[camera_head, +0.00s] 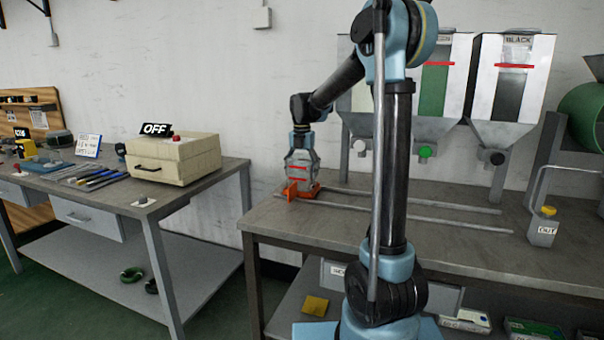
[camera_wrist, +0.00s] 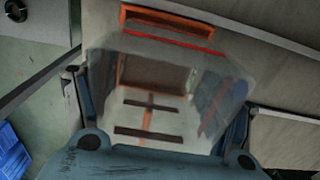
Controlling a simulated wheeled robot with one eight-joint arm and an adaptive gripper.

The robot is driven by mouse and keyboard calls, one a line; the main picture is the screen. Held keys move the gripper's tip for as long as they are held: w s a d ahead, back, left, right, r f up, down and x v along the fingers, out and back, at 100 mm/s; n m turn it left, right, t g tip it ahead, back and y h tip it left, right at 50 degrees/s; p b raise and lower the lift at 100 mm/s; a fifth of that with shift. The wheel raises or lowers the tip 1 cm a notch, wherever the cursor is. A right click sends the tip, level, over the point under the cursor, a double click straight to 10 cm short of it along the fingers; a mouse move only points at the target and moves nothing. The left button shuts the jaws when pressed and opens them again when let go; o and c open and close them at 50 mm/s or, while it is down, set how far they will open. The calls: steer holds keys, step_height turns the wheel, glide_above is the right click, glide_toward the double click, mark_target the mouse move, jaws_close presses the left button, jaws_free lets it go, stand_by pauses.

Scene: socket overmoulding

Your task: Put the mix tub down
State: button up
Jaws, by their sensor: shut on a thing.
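The mix tub (camera_head: 300,172) is a clear, greyish tub with red lines, at the left end of the right-hand bench. It fills the middle of the wrist view (camera_wrist: 160,65). My gripper (camera_head: 301,152) is shut on it from above, with finger parts on both sides of the tub in the wrist view. An orange frame or holder (camera_head: 291,191) is right at the tub's base, and it shows behind and through the clear wall in the wrist view (camera_wrist: 165,20). I cannot tell whether the tub's bottom touches it.
Two long rails (camera_head: 420,218) run right along the bench (camera_head: 345,245) from the orange frame. Hoppers (camera_head: 505,80) hang behind. A beige machine with an OFF sign (camera_head: 175,158) sits on the left table, across a gap.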

steer(key=o, duration=1.4)
step_height(320, 180, up, 12)
steer(key=shift+r, duration=0.1)
